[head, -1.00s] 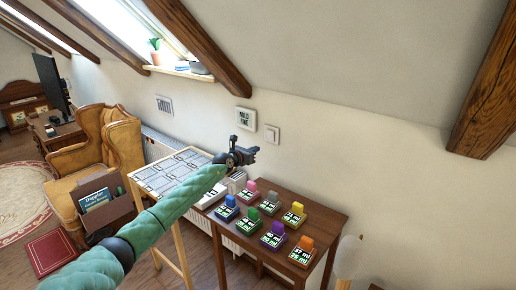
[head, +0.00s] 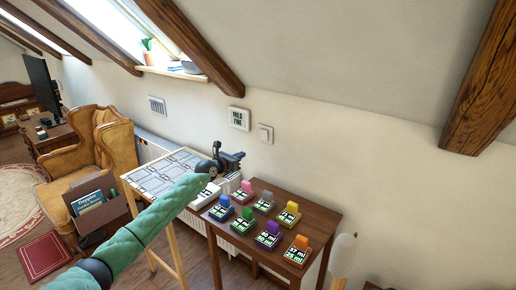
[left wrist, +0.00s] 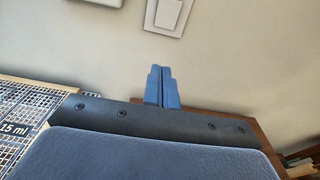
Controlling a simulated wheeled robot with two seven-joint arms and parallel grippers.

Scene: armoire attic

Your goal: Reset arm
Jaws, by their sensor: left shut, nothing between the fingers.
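My left arm, in a green sleeve, reaches in from the lower left of the head view. Its left gripper (head: 238,157) is in the air in front of the wall, above the back left of the brown table. In the left wrist view the two blue fingers of the gripper (left wrist: 162,88) are together with nothing between them. A white switch plate (left wrist: 168,14) is on the wall beyond the fingertips. My right gripper is not in view.
The brown table (head: 318,222) holds several coloured blocks on labelled bases, such as the orange one (head: 299,248). A light wooden table with a gridded top (head: 160,172) stands to its left. An armchair (head: 92,150) and a box (head: 95,205) stand further left. A wooden beam (head: 190,45) slopes overhead.

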